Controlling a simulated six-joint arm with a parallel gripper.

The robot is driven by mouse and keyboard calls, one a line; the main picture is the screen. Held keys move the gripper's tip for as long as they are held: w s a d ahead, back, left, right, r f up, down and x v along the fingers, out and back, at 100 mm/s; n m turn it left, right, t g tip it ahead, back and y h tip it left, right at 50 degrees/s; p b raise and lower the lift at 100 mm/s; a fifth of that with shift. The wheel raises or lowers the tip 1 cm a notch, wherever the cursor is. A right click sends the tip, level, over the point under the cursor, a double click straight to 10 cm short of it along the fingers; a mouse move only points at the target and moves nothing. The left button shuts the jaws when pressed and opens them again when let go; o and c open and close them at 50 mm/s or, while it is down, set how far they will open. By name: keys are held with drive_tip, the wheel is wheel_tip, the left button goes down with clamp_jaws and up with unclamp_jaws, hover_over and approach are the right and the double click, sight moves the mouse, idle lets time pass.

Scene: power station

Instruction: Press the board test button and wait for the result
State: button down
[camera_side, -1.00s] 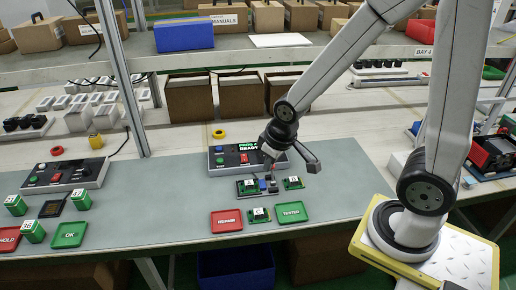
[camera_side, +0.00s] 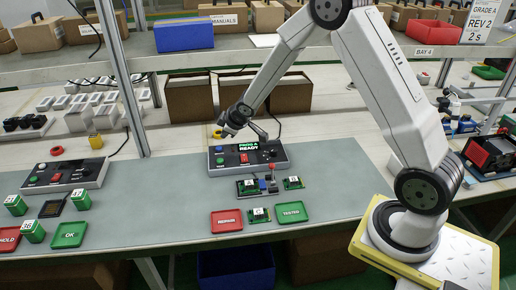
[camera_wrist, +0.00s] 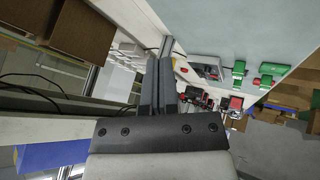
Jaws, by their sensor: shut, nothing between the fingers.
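The control box (camera_side: 248,157) stands on the grey bench mat. Its lit display (camera_side: 248,147) reads "PROG A READY" in green. A blue button (camera_side: 219,149), a green button (camera_side: 220,160) and a red switch (camera_side: 244,158) show on its top; their labels are too small to read. A fixture with a red-knobbed lever (camera_side: 272,167) stands in front, with a green board (camera_side: 249,186) at its left. My gripper (camera_side: 226,131) is raised above the box's left back part, apart from it. Its fingers (camera_wrist: 167,50) are together and empty in the wrist view.
Green boards (camera_side: 293,183) and (camera_side: 259,214) lie near the red REPAIR tray (camera_side: 226,221) and green TESTED tray (camera_side: 291,212). A second control box (camera_side: 66,174) stands left. A metal post (camera_side: 124,80) rises behind. Brown cartons (camera_side: 190,98) stand behind the bench.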

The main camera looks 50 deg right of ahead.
sight(222, 161)
drive_tip(key=w+d+f+n+t, duration=0.1)
drive_tip(key=w+d+f+n, duration=0.2)
drive_tip(key=w, duration=0.4)
wheel_tip(222, 161, down, 2)
drive_tip(key=shift+d+f+t+y, duration=0.1)
drive_tip(key=shift+d+t+y, duration=0.25)
drive_tip(key=shift+d, duration=0.35)
drive_tip(key=shift+f, duration=0.15)
drive_tip(key=shift+w+f, duration=0.1)
drive_tip(key=shift+f, duration=4.1)
drive_tip(key=shift+f, duration=0.9)
drive_tip(key=shift+r, duration=0.85)
drive_tip(key=shift+r, duration=0.15)
